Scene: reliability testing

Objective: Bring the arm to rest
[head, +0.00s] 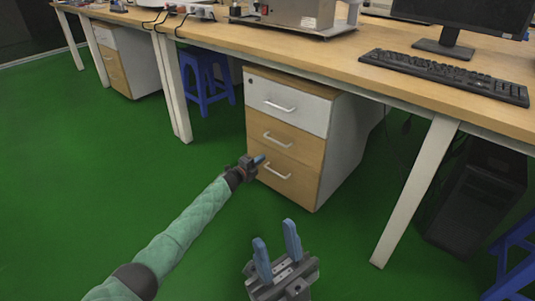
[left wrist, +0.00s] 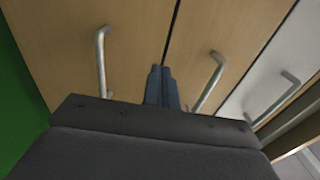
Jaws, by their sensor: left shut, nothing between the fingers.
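My left gripper (head: 257,161) is at the end of the green-sleeved arm, in front of the drawer cabinet (head: 345,135) near its lower drawers. Its blue fingers (left wrist: 162,87) are together and empty in the left wrist view, with the drawer fronts behind them. I cannot tell whether they touch the cabinet. My right gripper (head: 277,258) is at the bottom of the head view, pointing up, its two blue fingers apart with nothing between them. All three drawers look closed.
A wooden desk (head: 345,66) stands over the cabinet, with a keyboard (head: 445,76), a monitor and a metal device on top. A white desk leg (head: 415,190) and a computer tower (head: 475,205) are at right. A blue stool (head: 207,80) stands under the desk. Green floor at left is clear.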

